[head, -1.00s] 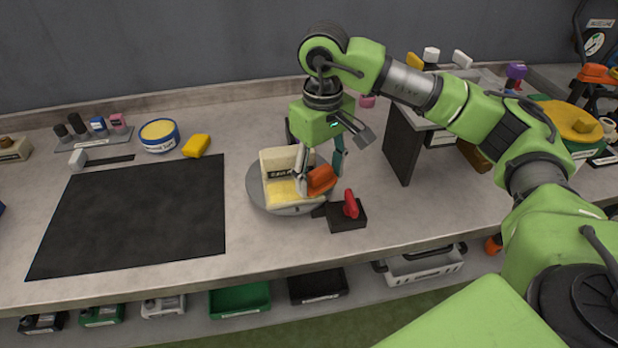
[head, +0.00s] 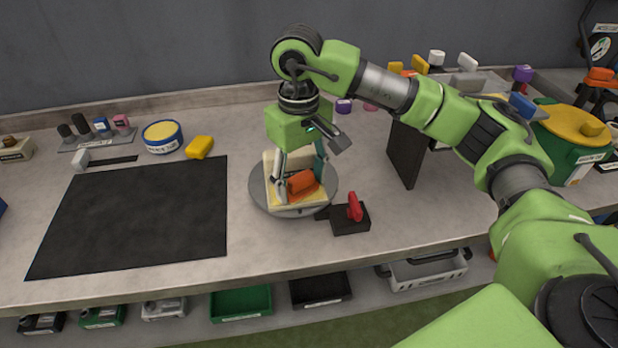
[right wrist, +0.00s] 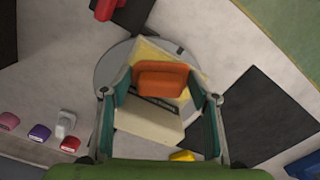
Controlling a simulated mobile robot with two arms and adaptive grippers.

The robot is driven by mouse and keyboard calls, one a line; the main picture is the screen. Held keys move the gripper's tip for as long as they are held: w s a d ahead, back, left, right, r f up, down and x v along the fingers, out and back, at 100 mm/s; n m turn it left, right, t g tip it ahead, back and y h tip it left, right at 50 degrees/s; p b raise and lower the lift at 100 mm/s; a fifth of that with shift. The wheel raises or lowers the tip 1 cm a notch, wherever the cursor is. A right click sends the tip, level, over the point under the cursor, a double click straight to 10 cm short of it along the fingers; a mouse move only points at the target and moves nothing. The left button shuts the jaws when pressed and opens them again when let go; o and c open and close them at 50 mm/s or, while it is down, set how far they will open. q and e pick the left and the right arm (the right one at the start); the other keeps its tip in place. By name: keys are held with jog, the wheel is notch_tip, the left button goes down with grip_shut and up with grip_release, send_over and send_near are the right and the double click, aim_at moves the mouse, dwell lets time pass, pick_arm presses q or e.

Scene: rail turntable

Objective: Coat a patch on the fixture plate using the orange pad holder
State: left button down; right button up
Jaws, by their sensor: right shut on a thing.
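The orange pad holder (head: 301,183) is held between the fingers of my right gripper (head: 302,185). It also shows in the right wrist view (right wrist: 161,78), with a finger at each side. The cream fixture plate (head: 290,208) sits on a grey round turntable (head: 330,187). It has a yellow patch, partly hidden by the holder, which shows at its edge in the right wrist view (right wrist: 150,50). The holder is over this patch; whether its underside touches is hidden. A dark label strip on the fixture is partly covered. My left gripper is out of view.
A black block with a red lever (head: 355,207) stands close to the turntable's front right. A dark upright panel (head: 406,155) is to the right. A black mat (head: 135,215), a blue-rimmed yellow tub (head: 162,136) and a yellow block (head: 199,147) lie left.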

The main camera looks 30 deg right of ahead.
aim_at(269, 196)
jog(key=shift+w+a, duration=0.25)
jog(key=shift+a, duration=0.45)
jog(key=shift+w+a, duration=0.2)
jog(key=shift+a, duration=0.45)
jog(key=shift+w+a+b, duration=0.2)
jog(key=shift+w+a, duration=0.05)
jog(key=shift+a, duration=0.65)
jog(key=shift+w+a+b, duration=0.15)
jog(key=shift+w+a, duration=0.05)
jog(key=shift+a, duration=0.65)
jog(key=shift+r+p, duration=1.5)
jog(key=shift+r, duration=1.5)
notch_tip(269, 196, up, 3)
jog(key=shift+p, duration=0.75)
